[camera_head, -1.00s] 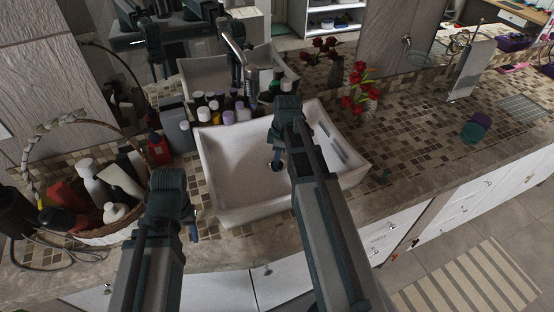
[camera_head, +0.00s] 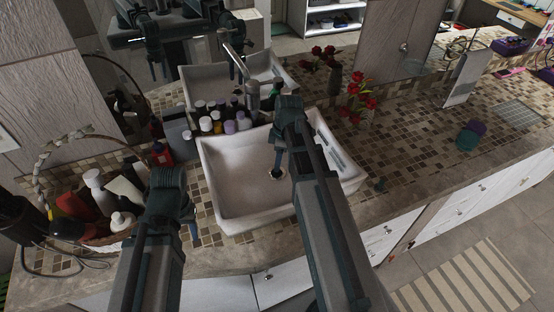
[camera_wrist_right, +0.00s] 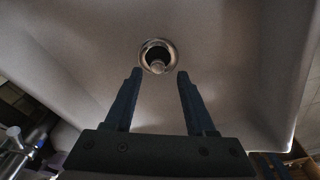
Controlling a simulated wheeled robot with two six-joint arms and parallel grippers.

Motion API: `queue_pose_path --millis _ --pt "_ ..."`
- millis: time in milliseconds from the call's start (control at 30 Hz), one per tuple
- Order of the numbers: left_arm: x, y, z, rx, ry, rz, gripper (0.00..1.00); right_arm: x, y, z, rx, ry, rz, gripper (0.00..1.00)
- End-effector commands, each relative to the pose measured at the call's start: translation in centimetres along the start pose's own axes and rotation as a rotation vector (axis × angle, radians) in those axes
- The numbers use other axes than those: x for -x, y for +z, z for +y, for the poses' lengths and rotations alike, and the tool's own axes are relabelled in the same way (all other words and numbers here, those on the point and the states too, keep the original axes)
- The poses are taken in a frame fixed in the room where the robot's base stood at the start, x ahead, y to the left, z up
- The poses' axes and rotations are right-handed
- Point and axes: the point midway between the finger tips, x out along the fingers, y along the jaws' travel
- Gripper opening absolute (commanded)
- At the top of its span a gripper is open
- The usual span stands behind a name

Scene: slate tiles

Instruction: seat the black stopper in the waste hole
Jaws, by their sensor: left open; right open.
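The waste hole is a metal ring in the floor of the white sink (camera_head: 240,205). In the right wrist view the ring (camera_wrist_right: 146,47) shows just beyond my fingertips. Inside it sits a dark piece, apparently the black stopper (camera_wrist_right: 157,66), with a paler round knob. I cannot tell whether it is flush or tilted. My right gripper (camera_head: 278,168) points down into the sink, close above the hole; in its wrist view its fingers (camera_wrist_right: 160,75) are apart with nothing between them. My left gripper (camera_head: 193,232) is open and empty over the counter's front edge, left of the sink.
Several bottles (camera_head: 230,127) and the faucet (camera_head: 252,95) stand behind the sink. A basket of bottles (camera_head: 100,240) is at left. Red flowers (camera_head: 357,95) stand behind right.

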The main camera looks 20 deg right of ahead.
Motion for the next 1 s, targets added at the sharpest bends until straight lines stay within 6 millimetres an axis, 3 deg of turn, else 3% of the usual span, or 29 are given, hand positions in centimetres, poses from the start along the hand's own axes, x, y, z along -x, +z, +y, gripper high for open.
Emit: queue_pose_path --millis 33,400,800,867,1000 --pt "1.8 0.1 -0.2 0.000 0.000 0.000 0.50 1.8 -0.1 0.1 0.000 0.001 0.000 0.55" --pt "6.8 0.4 -0.7 0.001 0.001 0.000 0.50 6.9 -0.1 0.2 0.000 0.002 0.001 0.55" --pt "7.2 0.4 -0.7 0.003 0.001 0.000 0.50 7.3 -0.2 0.1 -0.003 0.001 0.000 0.55" --pt "7.2 0.4 -0.7 0.003 0.001 0.000 0.50 7.2 -0.8 -0.7 -0.017 -0.002 -0.005 0.55" --pt "7.3 0.4 -0.7 0.003 0.001 0.000 0.50 6.7 -4.5 -5.2 -0.124 -0.013 -0.047 0.55"
